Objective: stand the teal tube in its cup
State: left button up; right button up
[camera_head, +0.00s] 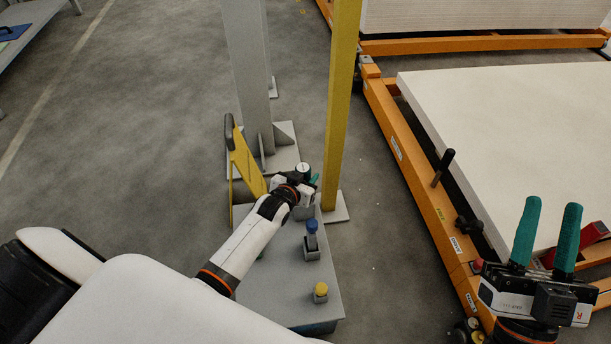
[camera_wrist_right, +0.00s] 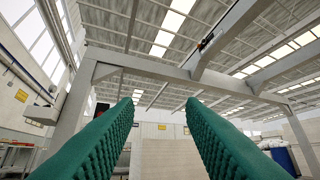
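My left gripper (camera_head: 300,182) is over the far end of a grey bench, seen small from above. A dark round piece with a pale top (camera_head: 303,168) is at its fingers; I cannot tell whether this is the teal tube or whether the gripper holds it. A teal patch beside it may be a fingertip. The gripper hides most of the spot below, so I cannot make out the teal tube's cup. My right gripper (camera_head: 548,206) is open and empty at the lower right, its green fingers upright and apart. They also show in the right wrist view (camera_wrist_right: 163,104).
On the grey bench (camera_head: 285,295), a blue-topped piece (camera_head: 312,226) and a yellow-topped piece (camera_head: 320,289) stand in grey holders. A yellow post (camera_head: 341,95) and grey column (camera_head: 248,70) rise behind. An orange frame (camera_head: 410,150) with a white slab (camera_head: 520,120) is at right.

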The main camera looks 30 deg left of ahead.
pick_arm(q)
jog(key=o, duration=1.1)
jog(key=shift+o, duration=0.2)
pick_arm(e)
jog(key=shift+s+r, duration=0.15)
jog(key=shift+s, duration=0.05)
pick_arm(q)
jog(key=shift+f, duration=0.15)
jog(key=shift+s, duration=0.1)
jog(key=p+v, duration=0.2)
jog(key=v, duration=0.3)
jog(key=shift+r, duration=0.2)
jog(key=p+v, duration=0.2)
jog(key=v, duration=0.4)
jog(key=shift+s+p, duration=0.35)
pick_arm(e)
notch_tip(320, 180, down, 16)
jog(key=w+d+g+h, duration=0.2)
jog(key=g+h, duration=0.2)
jog(key=g, duration=0.8)
